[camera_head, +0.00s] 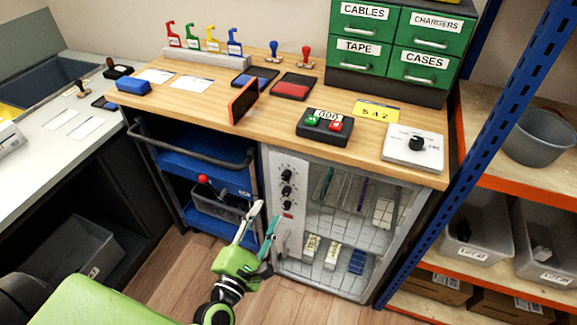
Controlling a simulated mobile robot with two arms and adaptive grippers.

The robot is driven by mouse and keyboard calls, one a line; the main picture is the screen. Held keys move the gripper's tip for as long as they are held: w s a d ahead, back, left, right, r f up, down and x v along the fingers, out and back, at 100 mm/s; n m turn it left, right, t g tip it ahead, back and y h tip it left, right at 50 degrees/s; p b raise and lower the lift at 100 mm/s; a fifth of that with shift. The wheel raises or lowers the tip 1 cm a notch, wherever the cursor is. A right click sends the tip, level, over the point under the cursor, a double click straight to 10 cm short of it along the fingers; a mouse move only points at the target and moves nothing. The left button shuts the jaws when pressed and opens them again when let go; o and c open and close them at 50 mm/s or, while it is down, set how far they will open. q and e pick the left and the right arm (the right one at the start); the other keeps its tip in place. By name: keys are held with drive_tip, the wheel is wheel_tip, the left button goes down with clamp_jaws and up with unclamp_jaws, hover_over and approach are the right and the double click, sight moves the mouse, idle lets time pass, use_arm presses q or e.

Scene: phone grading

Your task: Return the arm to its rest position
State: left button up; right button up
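My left gripper (258,230) is green with a pale finger and a teal finger. It is in front of the workbench, low beside the cabinet (285,254), over the wooden floor. Its fingers are apart and I see nothing between them. The green arm link behind it comes in from the lower left. My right gripper is not in view. An orange-red phone (243,100) stands tilted on the wooden bench top (210,112).
A blue cart (215,172) with a dark handle stands under the bench, left of the cabinet. A blue rack post (500,140) and shelves with bins are at the right. A grey counter (60,150) is at the left. Open floor shows below the gripper.

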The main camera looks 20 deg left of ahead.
use_arm(q)
drive_tip(key=s+d+f+m+g+h, duration=0.1)
drive_tip(key=s+f+m+g, duration=0.3)
drive_tip(key=f, duration=0.6)
drive_tip(key=s+f+m+g, duration=0.1)
drive_tip(key=s+f+m, duration=0.1)
drive_tip(key=f+m, duration=0.55)
drive_tip(key=s+d+f+m+g+h, duration=0.1)
drive_tip(key=s+f+m+g, duration=0.2)
drive_tip(key=f, duration=0.9)
drive_tip(key=s+a+f+m+g, duration=0.1)
drive_tip(key=s+f+m+g, duration=0.2)
drive_tip(key=s, duration=0.6)
drive_tip(key=s+a+f+m+g+y, duration=0.1)
drive_tip(key=s+f+m+g, duration=0.2)
drive_tip(key=s+f+m, duration=0.4)
drive_tip(key=s+a+f+m+g+y+p, duration=0.1)
drive_tip(key=s+a+f+m+g, duration=0.1)
drive_tip(key=s+f+m, duration=0.3)
drive_tip(key=s+f+g, duration=0.1)
drive_tip(key=s+f, duration=0.3)
drive_tip(key=s, duration=0.4)
drive_tip(key=shift+f, duration=0.15)
